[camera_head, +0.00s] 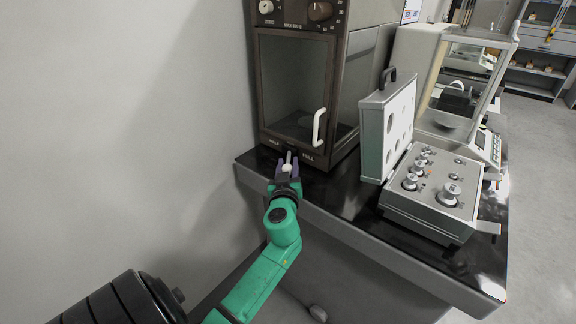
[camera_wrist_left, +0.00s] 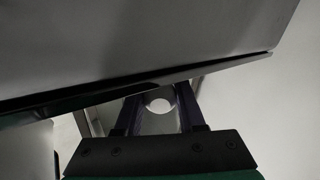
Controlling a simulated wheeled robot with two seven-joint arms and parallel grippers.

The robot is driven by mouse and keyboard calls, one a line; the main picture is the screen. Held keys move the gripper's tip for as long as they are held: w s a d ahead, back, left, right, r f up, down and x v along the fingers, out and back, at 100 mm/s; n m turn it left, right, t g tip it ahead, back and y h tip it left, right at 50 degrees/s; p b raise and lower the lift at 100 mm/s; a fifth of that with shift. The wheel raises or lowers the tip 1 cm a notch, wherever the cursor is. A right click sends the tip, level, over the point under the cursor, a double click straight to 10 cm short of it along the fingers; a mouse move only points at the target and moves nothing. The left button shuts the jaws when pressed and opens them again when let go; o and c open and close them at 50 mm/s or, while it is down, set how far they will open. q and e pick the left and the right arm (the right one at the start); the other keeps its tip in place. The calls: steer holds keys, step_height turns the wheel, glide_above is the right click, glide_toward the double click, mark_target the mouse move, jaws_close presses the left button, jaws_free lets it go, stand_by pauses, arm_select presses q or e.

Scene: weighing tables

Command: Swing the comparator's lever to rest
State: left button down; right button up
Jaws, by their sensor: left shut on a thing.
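The comparator (camera_head: 292,85) is a tall brown cabinet with a glass door, standing on the dark table against the wall. Its lever (camera_head: 289,157) sticks out at the lower front, between the printed words HALF on the left and FULL on the right. My left gripper (camera_head: 287,168) is shut on the lever's pale round knob, which also shows between the fingers in the left wrist view (camera_wrist_left: 159,103). The gripper hides part of the lever, and I cannot see a rest mark. My right gripper is not in view.
A white door handle (camera_head: 319,127) stands out to the right of the lever. An open weight case (camera_head: 432,217) with several metal weights lies on the table to the right, before a glass-sided balance (camera_head: 440,125). The table's front edge (camera_head: 355,237) runs below the gripper.

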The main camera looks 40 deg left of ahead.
mark_target(274, 171)
arm_select(q)
steer(key=shift+h, duration=0.3)
stand_by(0.7)
steer(key=shift+s+a+m+t+h, duration=0.25)
steer(key=shift+m+t+h, duration=0.15)
steer(key=shift+m, duration=0.1)
steer(key=shift+s+a+r+m+t+h+p, duration=0.15)
steer(key=shift+a+m+t+h+p, duration=0.2)
steer(key=shift+m+t+h+p, duration=0.45)
steer(key=m+h+p, duration=0.1)
steer(key=a+h+p, duration=0.1)
steer(key=h, duration=0.1)
steer(key=m+h, duration=0.1)
steer(key=shift+s+a+r+m+t+p, duration=0.1)
steer(key=shift+s+a+m+t+p, duration=0.2)
steer(key=shift+a+t+p, duration=0.1)
steer(key=shift+a+f+m+h+p, duration=0.1)
steer(key=shift+a+m+h+p, duration=0.25)
steer(key=shift+h, duration=0.4)
steer(key=shift+a+f+m+h+p, duration=0.1)
steer(key=shift+m+h+p, duration=0.35)
steer(key=shift+h, duration=0.3)
steer(key=c, duration=0.5)
jaws_free()
